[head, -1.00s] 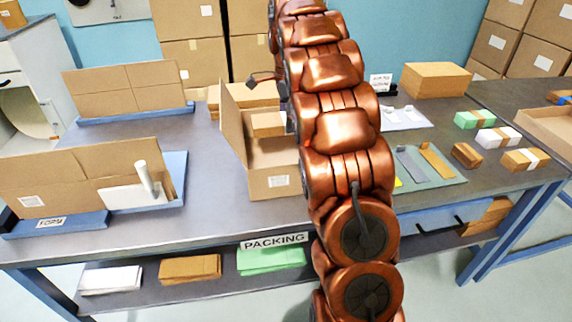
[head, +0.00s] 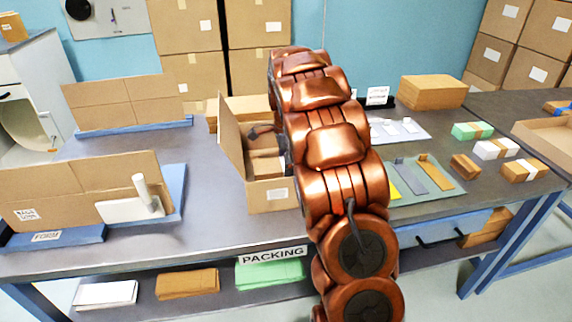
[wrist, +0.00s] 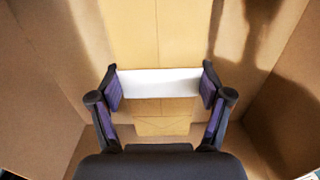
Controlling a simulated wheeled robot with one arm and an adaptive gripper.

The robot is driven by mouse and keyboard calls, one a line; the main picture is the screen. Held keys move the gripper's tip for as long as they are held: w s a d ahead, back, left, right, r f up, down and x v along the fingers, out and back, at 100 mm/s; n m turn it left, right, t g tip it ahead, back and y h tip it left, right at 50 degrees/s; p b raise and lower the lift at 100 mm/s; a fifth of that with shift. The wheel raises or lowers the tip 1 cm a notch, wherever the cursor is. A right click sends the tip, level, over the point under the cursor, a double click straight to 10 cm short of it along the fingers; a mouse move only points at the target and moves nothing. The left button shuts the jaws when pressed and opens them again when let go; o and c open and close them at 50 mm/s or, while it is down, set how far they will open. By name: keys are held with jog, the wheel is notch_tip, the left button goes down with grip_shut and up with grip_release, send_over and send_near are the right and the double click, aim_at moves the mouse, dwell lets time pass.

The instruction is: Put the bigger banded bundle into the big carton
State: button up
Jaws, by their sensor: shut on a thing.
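The big carton (head: 272,196) stands open on the packing table, left of my arm, with a flap (head: 231,138) raised on its left. My gripper (wrist: 160,88) is shut on a kraft-coloured bundle (wrist: 158,30) with a white band (wrist: 160,83), one finger on each side at the band. The wrist view shows brown carton walls (wrist: 60,50) on both sides of the bundle, so it is inside the carton. In the head view the bundle (head: 266,166) shows low behind the front wall, and my arm hides part of it. Whether it touches the bottom I cannot tell.
Banded bundles in green (head: 472,131), white (head: 497,148) and kraft (head: 525,166) lie on the right of the table. A mat (head: 440,192) with tools lies right of my arm. Cardboard pieces on blue trays (head: 55,240) stand left. Bare table lies left of the carton.

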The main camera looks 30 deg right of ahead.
jog(key=shift+f, duration=0.2)
jog(key=shift+f, duration=0.15)
jog(key=o, duration=1.2)
jog(key=shift+o, duration=0.2)
notch_tip(320, 180, up, 12)
jog(key=shift+s+a+r, duration=0.1)
jog(key=shift+r, duration=0.1)
